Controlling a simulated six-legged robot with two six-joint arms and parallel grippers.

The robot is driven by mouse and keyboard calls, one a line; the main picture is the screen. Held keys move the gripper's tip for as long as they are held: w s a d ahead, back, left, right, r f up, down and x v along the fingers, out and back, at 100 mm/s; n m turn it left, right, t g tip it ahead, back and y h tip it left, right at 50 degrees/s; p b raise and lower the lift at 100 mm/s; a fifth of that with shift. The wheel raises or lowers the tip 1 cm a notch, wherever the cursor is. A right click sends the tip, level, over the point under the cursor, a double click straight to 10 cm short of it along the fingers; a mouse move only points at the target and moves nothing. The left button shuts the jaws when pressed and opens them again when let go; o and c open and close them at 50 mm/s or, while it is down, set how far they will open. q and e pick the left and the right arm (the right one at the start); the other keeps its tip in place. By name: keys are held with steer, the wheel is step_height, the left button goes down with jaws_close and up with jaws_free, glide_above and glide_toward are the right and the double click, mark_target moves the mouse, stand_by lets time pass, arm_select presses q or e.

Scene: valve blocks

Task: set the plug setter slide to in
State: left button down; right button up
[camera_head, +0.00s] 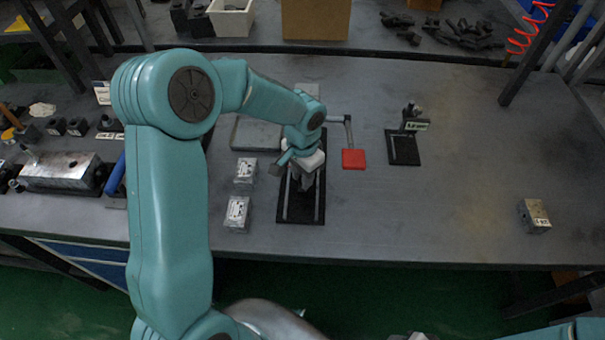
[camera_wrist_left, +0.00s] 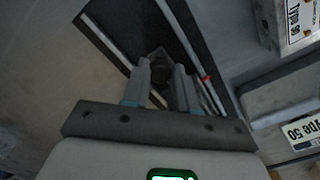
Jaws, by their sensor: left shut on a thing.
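The plug setter appears to be the black base plate with two light rails (camera_head: 286,213) on the table, partly hidden under my left arm. It also shows in the left wrist view (camera_wrist_left: 115,22). My left gripper (camera_head: 303,186) points down over the middle of this plate. In the left wrist view my left gripper (camera_wrist_left: 165,75) has its two fingers shut on a dark knob, which I take for the slide's handle (camera_wrist_left: 160,62). The slide's end position is hard to read because the gripper covers it.
Two metal blocks (camera_head: 238,212) (camera_head: 246,170) with labels stand just left of the plate. A red pad (camera_head: 353,159) and a second black fixture (camera_head: 404,150) stand to the right. Another block (camera_head: 534,216) lies far right. The table between them is clear.

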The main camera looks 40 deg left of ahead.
arm_select(q)
steer(key=shift+w+a+r, duration=0.1)
steer(key=shift+w+r, duration=0.1)
steer(key=shift+w, duration=0.15)
steer(key=c, duration=1.1)
jaws_free()
steer(key=shift+o, duration=1)
steer(key=shift+f, duration=0.15)
steer(key=shift+s, duration=0.15)
step_height(320, 180, up, 16)
steer(key=shift+r, duration=0.2)
